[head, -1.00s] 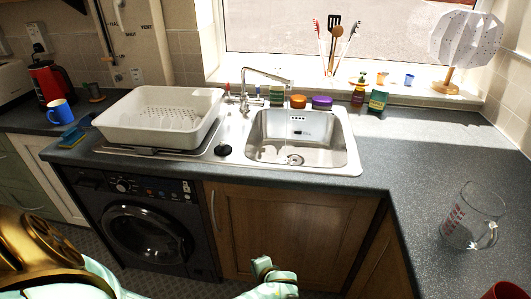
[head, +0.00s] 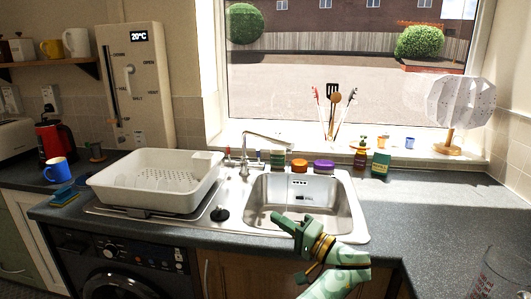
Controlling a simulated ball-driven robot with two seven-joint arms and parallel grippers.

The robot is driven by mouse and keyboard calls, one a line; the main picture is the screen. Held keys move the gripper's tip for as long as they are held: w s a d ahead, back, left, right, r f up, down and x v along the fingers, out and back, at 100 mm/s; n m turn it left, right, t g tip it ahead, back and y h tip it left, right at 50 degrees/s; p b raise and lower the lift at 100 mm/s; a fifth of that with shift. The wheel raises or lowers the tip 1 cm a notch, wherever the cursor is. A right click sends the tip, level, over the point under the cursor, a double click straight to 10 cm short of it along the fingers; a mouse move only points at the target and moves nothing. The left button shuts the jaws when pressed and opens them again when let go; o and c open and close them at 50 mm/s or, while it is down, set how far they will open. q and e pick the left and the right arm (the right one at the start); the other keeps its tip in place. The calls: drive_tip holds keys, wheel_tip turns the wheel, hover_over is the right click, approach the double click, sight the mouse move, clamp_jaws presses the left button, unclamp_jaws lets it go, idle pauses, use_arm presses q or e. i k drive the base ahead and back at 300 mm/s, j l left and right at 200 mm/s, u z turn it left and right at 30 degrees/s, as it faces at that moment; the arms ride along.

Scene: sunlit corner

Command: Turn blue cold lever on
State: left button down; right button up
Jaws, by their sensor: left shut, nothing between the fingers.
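The chrome tap (head: 268,137) stands behind the sink, its spout reaching right over the basin. A small red-topped lever (head: 227,153) is at its left. The steel sink (head: 357,222) is partly covered by my left gripper (head: 275,217), which is green and gold. It is shut and empty, in front of and below the tap in the picture, apart from the levers. My right gripper is not in view.
A white dish rack (head: 150,190) stands left of the tap. A black plug (head: 220,214) lies between them. An orange tub (head: 299,165) and a purple tub (head: 323,167) stand behind the basin. A glass jug (head: 500,275) is at the lower right. The right counter's middle is clear.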

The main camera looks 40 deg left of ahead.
sight(259, 166)
drive_tip(key=i+j, duration=1.1)
drive_tip(key=i, duration=0.15)
